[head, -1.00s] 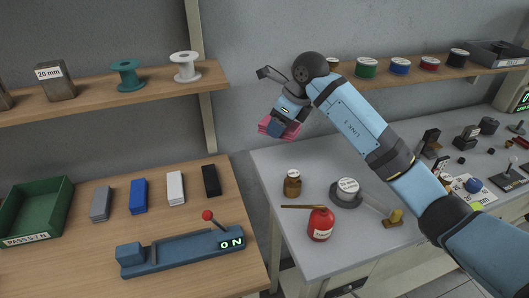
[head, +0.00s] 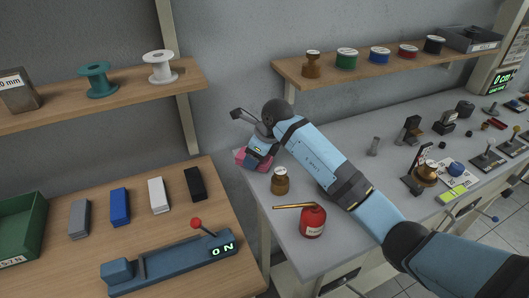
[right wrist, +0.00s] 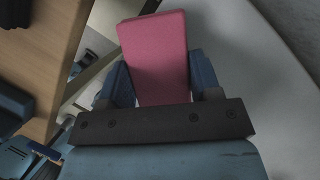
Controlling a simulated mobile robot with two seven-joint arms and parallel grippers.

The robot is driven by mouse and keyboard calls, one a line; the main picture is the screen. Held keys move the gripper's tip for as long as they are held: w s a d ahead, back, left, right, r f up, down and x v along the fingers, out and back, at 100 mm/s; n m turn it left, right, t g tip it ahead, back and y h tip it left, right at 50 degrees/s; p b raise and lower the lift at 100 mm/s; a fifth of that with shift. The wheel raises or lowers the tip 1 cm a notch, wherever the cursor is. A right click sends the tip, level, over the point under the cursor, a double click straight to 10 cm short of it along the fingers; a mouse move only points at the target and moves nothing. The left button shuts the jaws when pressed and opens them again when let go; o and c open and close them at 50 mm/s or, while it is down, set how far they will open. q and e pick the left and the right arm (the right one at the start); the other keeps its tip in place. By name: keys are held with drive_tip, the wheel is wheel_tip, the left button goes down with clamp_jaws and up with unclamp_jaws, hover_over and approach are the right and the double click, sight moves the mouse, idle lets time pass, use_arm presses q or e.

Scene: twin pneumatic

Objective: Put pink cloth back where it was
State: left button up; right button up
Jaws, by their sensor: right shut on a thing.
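The pink cloth (head: 242,157) looks like a flat, folded pink block. My right gripper (head: 255,155) is shut on it and holds it near the back left corner of the grey bench, left of and behind a brown bottle. In the right wrist view the pink cloth (right wrist: 155,55) stands out beyond the two blue fingers, which grip its sides. I cannot tell whether it touches the bench. Grey (head: 79,219), blue (head: 120,207), white (head: 158,195) and black (head: 195,184) folded pieces lie in a row on the wooden table. My left gripper is not in view.
A blue fixture with a red-knobbed lever (head: 175,262) reads ON at the wooden table's front. A green bin (head: 22,225) stands at left. The brown bottle (head: 280,181) and red can (head: 312,221) stand near my right arm. A gap separates the tables.

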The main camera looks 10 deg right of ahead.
drive_tip(key=w+d, duration=0.1)
drive_tip(key=w+d+f, duration=0.1)
drive_tip(key=d, duration=0.1)
drive_tip(key=shift+w+d+f, duration=0.1)
drive_tip(key=shift+d+f, duration=0.05)
drive_tip(key=shift+f, duration=0.05)
drive_tip(key=shift+f, duration=0.15)
drive_tip(key=o, duration=0.9)
